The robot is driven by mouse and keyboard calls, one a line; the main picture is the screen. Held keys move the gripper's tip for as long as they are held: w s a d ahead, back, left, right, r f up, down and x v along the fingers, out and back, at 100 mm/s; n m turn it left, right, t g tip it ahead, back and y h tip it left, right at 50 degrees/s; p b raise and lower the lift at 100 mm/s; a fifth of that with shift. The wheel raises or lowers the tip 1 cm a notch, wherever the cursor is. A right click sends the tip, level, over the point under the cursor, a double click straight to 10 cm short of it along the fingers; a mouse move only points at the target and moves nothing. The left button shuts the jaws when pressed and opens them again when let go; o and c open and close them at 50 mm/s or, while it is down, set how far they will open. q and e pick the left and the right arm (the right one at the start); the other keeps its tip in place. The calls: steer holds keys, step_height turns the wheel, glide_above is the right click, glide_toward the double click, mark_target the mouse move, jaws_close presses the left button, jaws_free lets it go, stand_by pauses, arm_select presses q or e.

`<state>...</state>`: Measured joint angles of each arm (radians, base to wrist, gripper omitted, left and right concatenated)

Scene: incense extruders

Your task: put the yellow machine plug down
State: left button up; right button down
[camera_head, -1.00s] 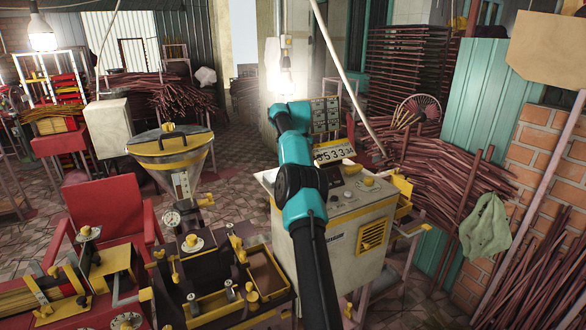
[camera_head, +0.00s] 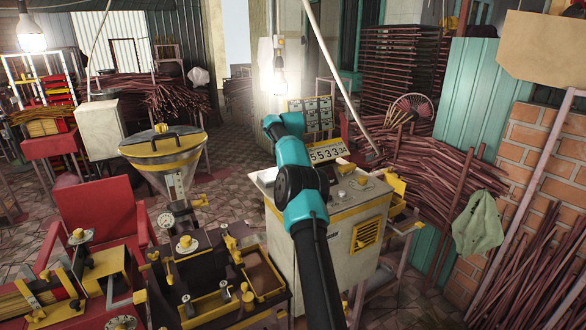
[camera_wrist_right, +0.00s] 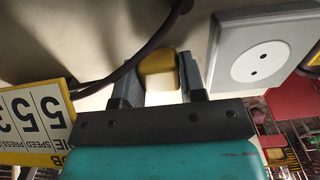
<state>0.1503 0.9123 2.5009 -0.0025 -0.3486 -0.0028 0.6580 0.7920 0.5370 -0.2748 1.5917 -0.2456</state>
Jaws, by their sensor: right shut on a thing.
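In the right wrist view my right gripper (camera_wrist_right: 158,90) is shut on the yellow machine plug (camera_wrist_right: 158,66), which sits between its two dark fingers. The plug is held close to a pale surface and apart from the grey socket box (camera_wrist_right: 262,55) on the right, whose white round face has two holes. A dark cable (camera_wrist_right: 140,62) runs by the plug; where it joins is unclear. In the head view my right arm reaches up past the cream machine (camera_head: 345,235), and its gripper and the plug are hidden. My left gripper is not in view.
A yellow number sign (camera_head: 328,153) stands on the cream machine beside my right arm. The extruder with its hopper (camera_head: 163,150) and a bench of trays are to the left. A lit bulb (camera_head: 280,83) hangs behind the arm. Stick bundles lie at the right.

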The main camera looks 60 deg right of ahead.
steer(key=shift+f, duration=0.3)
steer(key=c, duration=0.7)
jaws_free()
steer(key=shift+r, duration=0.1)
